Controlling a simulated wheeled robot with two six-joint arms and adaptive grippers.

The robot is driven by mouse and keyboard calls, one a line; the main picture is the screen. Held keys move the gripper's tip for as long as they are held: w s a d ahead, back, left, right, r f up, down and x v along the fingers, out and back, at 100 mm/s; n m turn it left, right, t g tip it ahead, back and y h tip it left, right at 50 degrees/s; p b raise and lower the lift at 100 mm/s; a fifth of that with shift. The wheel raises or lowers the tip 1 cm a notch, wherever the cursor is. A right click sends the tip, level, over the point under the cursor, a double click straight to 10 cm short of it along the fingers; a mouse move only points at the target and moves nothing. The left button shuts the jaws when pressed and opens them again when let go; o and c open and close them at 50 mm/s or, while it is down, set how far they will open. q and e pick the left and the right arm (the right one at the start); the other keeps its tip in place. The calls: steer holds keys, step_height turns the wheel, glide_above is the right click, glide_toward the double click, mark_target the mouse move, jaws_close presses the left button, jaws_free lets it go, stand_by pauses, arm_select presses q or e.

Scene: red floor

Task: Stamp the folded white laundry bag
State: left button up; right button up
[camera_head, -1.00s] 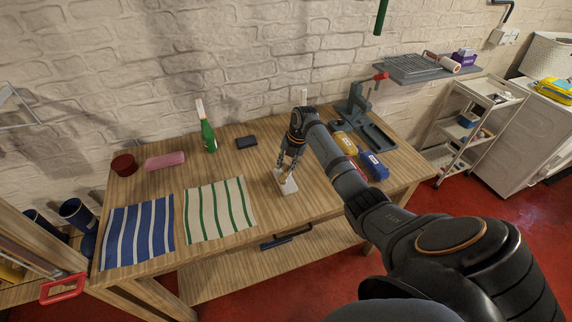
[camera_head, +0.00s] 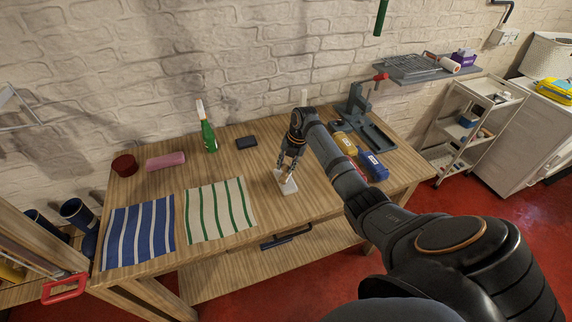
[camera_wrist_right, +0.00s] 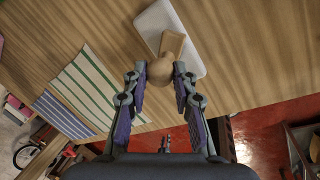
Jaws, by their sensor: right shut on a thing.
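The folded white laundry bag (camera_head: 290,188) lies flat on the wooden table near its front edge; it also shows at the top of the right wrist view (camera_wrist_right: 151,22). My right gripper (camera_head: 287,172) points down over it. In the right wrist view, its fingers (camera_wrist_right: 160,72) are shut on the round knob of a wooden stamp (camera_wrist_right: 165,68). The stamp's block stands over the white bag; I cannot tell whether its face touches the cloth. In the head view the fingers mostly hide the stamp. My left gripper is not in view.
A green-striped cloth (camera_head: 217,209) and a blue-striped cloth (camera_head: 138,233) lie left on the table (camera_head: 245,165). Behind them are a pink block (camera_head: 166,161), a green bottle (camera_head: 208,134) and a black pad (camera_head: 246,142). A grey press (camera_head: 357,103) and yellow and blue rolls stand right.

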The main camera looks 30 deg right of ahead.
steer(key=shift+r+p, duration=2.8)
steer(key=shift+r, duration=0.6)
steer(key=shift+f, duration=0.1)
